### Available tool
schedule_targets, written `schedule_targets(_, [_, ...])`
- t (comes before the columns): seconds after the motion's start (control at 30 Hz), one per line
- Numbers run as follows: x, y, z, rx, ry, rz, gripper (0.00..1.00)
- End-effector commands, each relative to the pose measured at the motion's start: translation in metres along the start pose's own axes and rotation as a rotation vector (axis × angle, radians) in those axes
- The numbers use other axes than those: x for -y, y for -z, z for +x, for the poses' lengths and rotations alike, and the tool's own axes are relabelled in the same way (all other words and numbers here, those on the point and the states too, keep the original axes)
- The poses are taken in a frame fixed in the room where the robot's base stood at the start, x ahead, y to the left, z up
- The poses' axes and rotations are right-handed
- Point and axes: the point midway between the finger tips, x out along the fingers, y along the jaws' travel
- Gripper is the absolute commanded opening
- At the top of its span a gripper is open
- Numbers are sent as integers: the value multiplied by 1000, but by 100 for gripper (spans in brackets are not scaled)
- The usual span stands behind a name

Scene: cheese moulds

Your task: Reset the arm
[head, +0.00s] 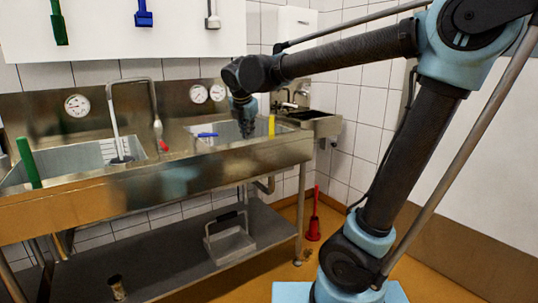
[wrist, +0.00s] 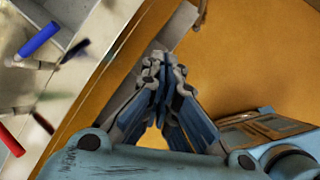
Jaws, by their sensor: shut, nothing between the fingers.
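My gripper (head: 246,131) hangs fingers down at the end of my outstretched arm, in front of the right basin of the steel sink (head: 170,178) in the head view. In the wrist view my gripper (wrist: 160,64) has its fingertips together, with nothing between them. Orange floor shows behind the fingers there. I cannot tell the exact gap between the gripper and the sink rim.
A blue-handled tool (head: 207,135) and a yellow piece (head: 271,125) are at the right basin. A green bar (head: 28,162) leans in the left basin. A tap (head: 116,110) rises between. A red brush (head: 314,215) stands on the floor, which is clear at right.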

Motion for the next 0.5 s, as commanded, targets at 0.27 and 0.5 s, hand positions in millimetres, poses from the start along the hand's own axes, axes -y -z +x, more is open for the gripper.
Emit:
schedule_targets(0.27, [135,-19,26,-31,126,624,0])
schedule_targets(0.5, [238,-2,42,-27,231,1165,0])
